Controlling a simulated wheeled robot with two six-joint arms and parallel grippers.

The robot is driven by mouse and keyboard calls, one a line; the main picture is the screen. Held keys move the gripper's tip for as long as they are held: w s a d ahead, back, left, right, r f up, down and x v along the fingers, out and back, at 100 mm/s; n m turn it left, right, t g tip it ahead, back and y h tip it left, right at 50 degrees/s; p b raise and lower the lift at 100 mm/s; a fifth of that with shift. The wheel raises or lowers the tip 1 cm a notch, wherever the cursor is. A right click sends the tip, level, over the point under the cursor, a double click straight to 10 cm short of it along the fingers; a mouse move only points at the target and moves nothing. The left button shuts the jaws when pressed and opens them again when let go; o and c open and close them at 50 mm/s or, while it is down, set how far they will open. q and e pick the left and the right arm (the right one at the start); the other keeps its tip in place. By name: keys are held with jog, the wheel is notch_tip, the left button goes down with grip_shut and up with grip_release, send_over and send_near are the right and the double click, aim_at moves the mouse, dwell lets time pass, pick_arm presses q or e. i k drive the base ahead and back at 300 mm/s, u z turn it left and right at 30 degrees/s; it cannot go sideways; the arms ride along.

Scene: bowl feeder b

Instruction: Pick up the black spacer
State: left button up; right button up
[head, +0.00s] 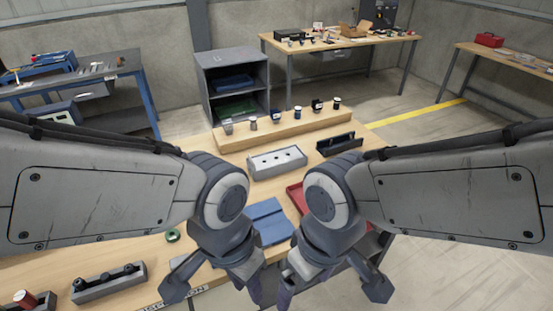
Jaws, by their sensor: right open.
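I cannot tell for certain which piece is the black spacer. Several small cylindrical parts stand in a row on a raised wooden shelf at the back of the workbench. Two of them look dark: one (317,105) near the right end and one (337,103) at the right end. My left gripper (215,290) hangs low over the front edge of the bench, fingers spread and empty. My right gripper (330,290) hangs beside it to the right, open and empty. Both are far in front of the row of parts.
A grey block with holes (262,174) and a black tray (341,146) sit before the wooden shelf (300,122). A red tray (295,193) is partly hidden by my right arm. A blue mat (270,222), green ring (172,235) and grey fixture (108,288) lie nearer.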

aim_at(79, 285)
jog(key=u, duration=1.45)
jog(key=k, duration=0.5)
jog(key=z, duration=1.15)
jog(key=i, duration=1)
jog(key=u, duration=1.75)
